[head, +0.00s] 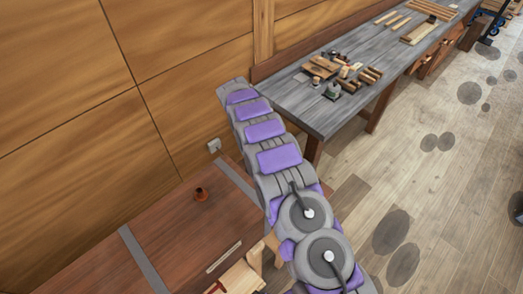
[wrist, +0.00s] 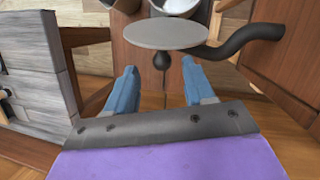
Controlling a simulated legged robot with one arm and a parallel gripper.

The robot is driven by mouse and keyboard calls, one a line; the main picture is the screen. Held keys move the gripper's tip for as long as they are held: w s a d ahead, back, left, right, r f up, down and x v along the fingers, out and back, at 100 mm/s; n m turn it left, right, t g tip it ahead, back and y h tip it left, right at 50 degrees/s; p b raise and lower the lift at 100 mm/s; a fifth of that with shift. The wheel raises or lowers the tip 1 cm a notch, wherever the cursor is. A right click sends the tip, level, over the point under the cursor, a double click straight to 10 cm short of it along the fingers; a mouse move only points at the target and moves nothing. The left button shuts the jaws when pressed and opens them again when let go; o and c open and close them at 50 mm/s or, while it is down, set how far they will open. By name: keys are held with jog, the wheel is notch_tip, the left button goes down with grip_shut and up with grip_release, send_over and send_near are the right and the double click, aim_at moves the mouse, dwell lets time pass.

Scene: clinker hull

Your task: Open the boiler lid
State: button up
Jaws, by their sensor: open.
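In the wrist view a pale grey round disc (wrist: 165,35), which looks like the boiler lid, lies beyond my fingertips. A dark ball-shaped knob (wrist: 161,61) on a short stem shows at its near edge. My gripper (wrist: 162,68) is open, with two blue fingers apart. The knob appears in the gap between the fingertips. I cannot tell whether it is at their depth, and no contact shows. A black curved pipe (wrist: 240,43) runs right from beside the disc. The boiler body is mostly hidden. The head view shows neither the disc nor my fingers clearly.
In the head view a brown wooden chest (head: 165,240) with grey straps stands beside my arm, near the wooden wall (head: 70,90). A grey workbench (head: 320,112) with tools and wood pieces stands behind. The plank floor (head: 440,190) at right is open.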

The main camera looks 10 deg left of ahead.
jog(key=v, duration=1.1)
jog(key=shift+b, duration=0.3)
jog(key=shift+r, duration=0.1)
